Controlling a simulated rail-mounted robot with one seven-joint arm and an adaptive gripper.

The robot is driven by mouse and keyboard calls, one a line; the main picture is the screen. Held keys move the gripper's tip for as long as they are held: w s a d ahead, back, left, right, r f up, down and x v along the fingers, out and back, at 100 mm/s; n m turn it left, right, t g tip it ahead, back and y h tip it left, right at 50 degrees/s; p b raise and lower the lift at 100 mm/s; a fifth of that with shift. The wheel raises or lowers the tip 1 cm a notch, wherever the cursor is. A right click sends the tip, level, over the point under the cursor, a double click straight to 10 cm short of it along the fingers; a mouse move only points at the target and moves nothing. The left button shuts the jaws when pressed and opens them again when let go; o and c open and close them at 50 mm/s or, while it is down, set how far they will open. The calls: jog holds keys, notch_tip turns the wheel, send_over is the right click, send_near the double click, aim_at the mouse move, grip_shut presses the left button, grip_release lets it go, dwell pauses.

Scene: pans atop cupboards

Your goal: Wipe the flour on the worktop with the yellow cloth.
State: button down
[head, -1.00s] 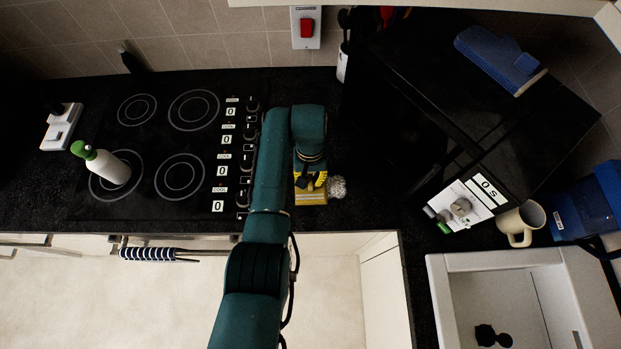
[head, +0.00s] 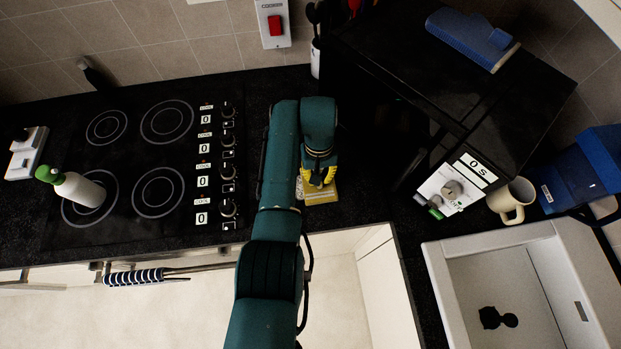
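The yellow cloth (head: 322,194) lies flat on the black worktop (head: 362,205), right of the hob and near the front edge. It has a pale band across it. My gripper (head: 319,182), with yellow fingers, points down onto the cloth and is shut on it; the exact grip between the fingers is small and partly hidden by my wrist.
The hob (head: 140,165) is on the left, with a green-capped white bottle (head: 80,189) on it.

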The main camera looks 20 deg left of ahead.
jog(key=shift+w+d+f+b, duration=0.15)
jog(key=shift+w+d+b, duration=0.1)
jog(key=shift+d+b, duration=0.15)
jog(key=shift+w+d+f+b, duration=0.2)
jog(key=shift+d+b, duration=0.1)
jog(key=shift+d, duration=0.2)
jog(key=shift+w+d+r, duration=0.15)
jog(key=shift+d, duration=0.15)
jog(key=shift+r, duration=0.15)
jog(key=shift+a+r+p, duration=0.1)
jog(key=shift+a+p, duration=0.1)
jog(key=shift+p, duration=0.1)
jog(key=s+a+p, duration=0.2)
jog(key=a+p, duration=0.1)
jog(key=shift+a, duration=0.15)
jog(key=shift+s+a+f+p, duration=0.1)
jog(key=shift+s+a+p, duration=0.25)
jog(key=shift+a, duration=0.35)
jog(key=shift+s+a+f+p, duration=0.1)
jog(key=shift+s+a+p, duration=0.15)
jog(key=shift+a, duration=0.45)
jog(key=shift+s+a+p, duration=0.25)
jog(key=shift+s+a, duration=0.15)
jog(key=shift+a, duration=0.3)
jog(key=shift+f, duration=0.1)
